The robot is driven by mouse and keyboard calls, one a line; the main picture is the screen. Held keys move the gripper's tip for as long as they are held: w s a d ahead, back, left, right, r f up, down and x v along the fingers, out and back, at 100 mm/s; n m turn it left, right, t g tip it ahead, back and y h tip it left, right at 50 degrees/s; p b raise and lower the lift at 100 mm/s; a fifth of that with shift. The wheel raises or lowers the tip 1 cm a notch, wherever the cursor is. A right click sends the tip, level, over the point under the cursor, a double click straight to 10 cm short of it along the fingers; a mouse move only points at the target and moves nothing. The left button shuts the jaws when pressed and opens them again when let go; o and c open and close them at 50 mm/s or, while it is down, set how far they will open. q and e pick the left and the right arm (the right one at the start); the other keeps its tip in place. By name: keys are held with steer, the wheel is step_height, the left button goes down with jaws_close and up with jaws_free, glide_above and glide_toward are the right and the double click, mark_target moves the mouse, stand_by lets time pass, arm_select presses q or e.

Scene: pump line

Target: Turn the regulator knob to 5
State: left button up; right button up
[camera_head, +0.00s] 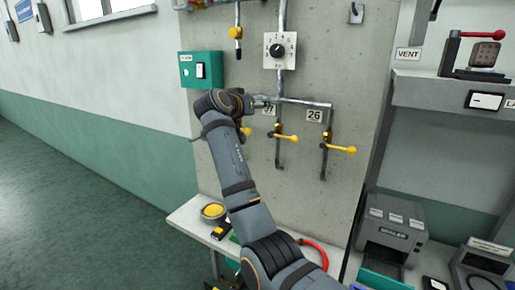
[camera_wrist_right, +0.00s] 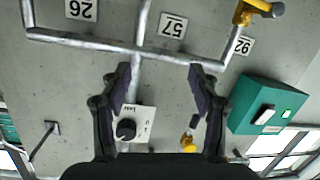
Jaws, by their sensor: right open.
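The regulator knob (camera_head: 277,50) is a black round knob on a white dial plate (camera_head: 289,60), fixed to a vertical pipe on the concrete wall. The dial's marks are too small to read, and I cannot tell the setting. The knob also shows in the right wrist view (camera_wrist_right: 126,130), upside down, near the left finger's base. My right gripper (camera_wrist_right: 160,70) is open and empty, its two dark fingers apart in front of the wall and pipe. In the head view my right arm reaches up to below and left of the knob; its fingers are mostly hidden there.
Pipes with yellow-handled valves (camera_head: 287,137) and number plates such as 26 (camera_head: 314,115) lie below the knob. A green switch box (camera_head: 201,69) is to its left. A bench (camera_head: 190,217) stands below.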

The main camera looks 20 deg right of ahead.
step_height(320, 180, down, 14)
steer(key=w+d+n+y, duration=0.1)
steer(key=d+y, duration=0.1)
steer(key=shift+f+n+g, duration=0.25)
steer(key=shift+n+g, duration=0.05)
steer(key=shift+g, duration=0.1)
steer(key=shift+a, duration=0.1)
